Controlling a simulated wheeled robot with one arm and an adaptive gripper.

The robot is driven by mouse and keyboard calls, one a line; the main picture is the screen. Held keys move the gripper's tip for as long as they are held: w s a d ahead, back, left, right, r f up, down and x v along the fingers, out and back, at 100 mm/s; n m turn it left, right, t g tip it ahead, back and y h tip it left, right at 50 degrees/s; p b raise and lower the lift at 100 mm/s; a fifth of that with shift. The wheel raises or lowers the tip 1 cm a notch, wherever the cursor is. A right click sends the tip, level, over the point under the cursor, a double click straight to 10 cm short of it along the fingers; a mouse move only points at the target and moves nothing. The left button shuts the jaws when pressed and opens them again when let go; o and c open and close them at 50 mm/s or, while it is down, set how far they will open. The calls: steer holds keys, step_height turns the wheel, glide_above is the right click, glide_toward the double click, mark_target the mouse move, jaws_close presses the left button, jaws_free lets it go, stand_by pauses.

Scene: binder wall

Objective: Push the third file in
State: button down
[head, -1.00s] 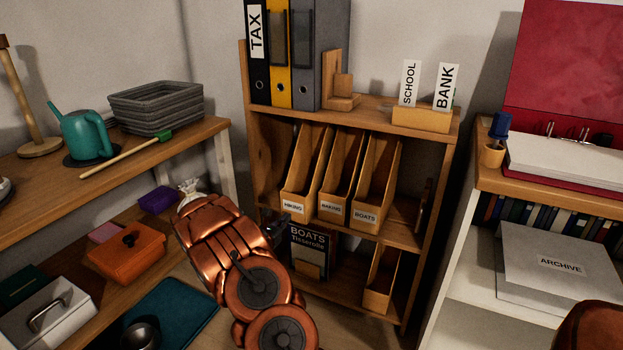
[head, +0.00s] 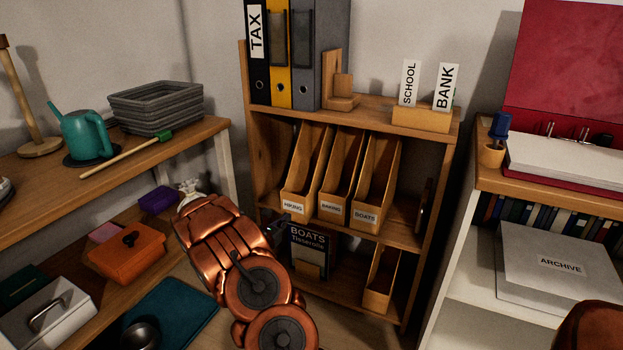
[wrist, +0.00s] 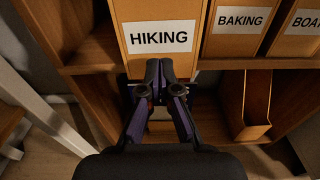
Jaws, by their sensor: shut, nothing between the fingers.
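Three tan magazine files stand side by side on the middle shelf: HIKING (head: 293,207), BAKING (head: 332,208) and BOATS (head: 365,216) on the right. In the wrist view, HIKING (wrist: 158,37) fills the top middle and its front covers the shelf edge, further out than BAKING (wrist: 240,20). BOATS (wrist: 302,20) is cut off at the right edge. My gripper (wrist: 160,68) is shut and empty, its tips at the lower front of HIKING, just below the label. I cannot tell whether they touch it. In the head view my arm hides most of the gripper (head: 282,224).
On the lower shelf are a dark BOATS book (head: 309,250) and another tan file (head: 382,280). Binders (head: 280,60) and a label holder (head: 421,119) stand on top. A desk (head: 190,140) is at left, a white shelf unit (head: 455,290) at right.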

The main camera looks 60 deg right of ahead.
steer(key=shift+d, duration=0.4)
steer(key=shift+d, duration=0.35)
steer(key=shift+d, duration=0.35)
steer(key=shift+d, duration=0.35)
